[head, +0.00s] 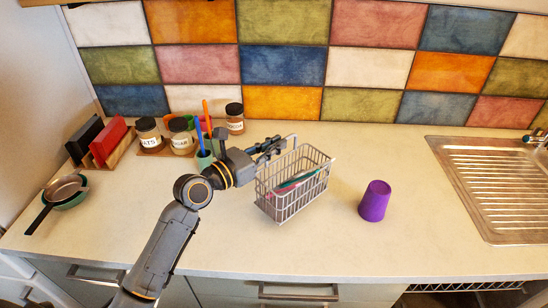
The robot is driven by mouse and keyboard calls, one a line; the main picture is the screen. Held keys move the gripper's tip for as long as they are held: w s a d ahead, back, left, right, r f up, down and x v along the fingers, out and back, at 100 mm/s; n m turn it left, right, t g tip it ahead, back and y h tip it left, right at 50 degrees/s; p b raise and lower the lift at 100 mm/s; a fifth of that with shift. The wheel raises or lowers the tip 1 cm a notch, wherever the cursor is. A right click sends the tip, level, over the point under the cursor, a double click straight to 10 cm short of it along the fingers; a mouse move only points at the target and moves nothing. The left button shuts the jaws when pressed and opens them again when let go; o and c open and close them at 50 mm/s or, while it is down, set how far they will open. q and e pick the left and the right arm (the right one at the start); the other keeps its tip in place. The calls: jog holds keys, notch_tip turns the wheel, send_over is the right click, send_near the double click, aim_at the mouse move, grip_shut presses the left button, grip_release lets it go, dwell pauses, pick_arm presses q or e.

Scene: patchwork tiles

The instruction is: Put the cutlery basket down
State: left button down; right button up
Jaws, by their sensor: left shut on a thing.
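The cutlery basket (292,202) is a grey wire basket in the middle of the head view, over the pale countertop. It looks upright. A pink item and a green item lie in it. My left gripper (276,148) reaches in from the left and is shut on the basket at its far left side, near the handle. The gripper's fingertips are partly hidden behind the wire. I cannot tell whether the basket's bottom touches the counter. My right gripper is not in view.
A purple cup (375,201) stands right of the basket. A metal sink (487,170) is at the right. Labelled jars (181,135), a utensil cup (204,160) and a rack (108,143) stand at the back left. A pan (62,188) lies far left. The front counter is clear.

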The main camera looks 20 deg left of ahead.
aim_at(274, 174)
pick_arm(q)
jog(key=shift+w+a+f+b, duration=0.1)
jog(key=shift+w+f+b, duration=0.05)
jog(key=shift+f, duration=0.8)
jog(key=shift+w+a+f+b, duration=0.1)
jog(key=shift+w+f+b, duration=0.05)
jog(key=shift+f, duration=0.75)
jog(key=c, duration=1.5)
grip_release()
jog(key=shift+d, duration=0.1)
jog(key=shift+o, duration=0.2)
jog(key=shift+s, duration=0.15)
jog(key=b+v, duration=0.2)
jog(key=v, duration=0.9)
jog(key=shift+s+a, duration=0.2)
jog(key=shift+s, duration=0.15)
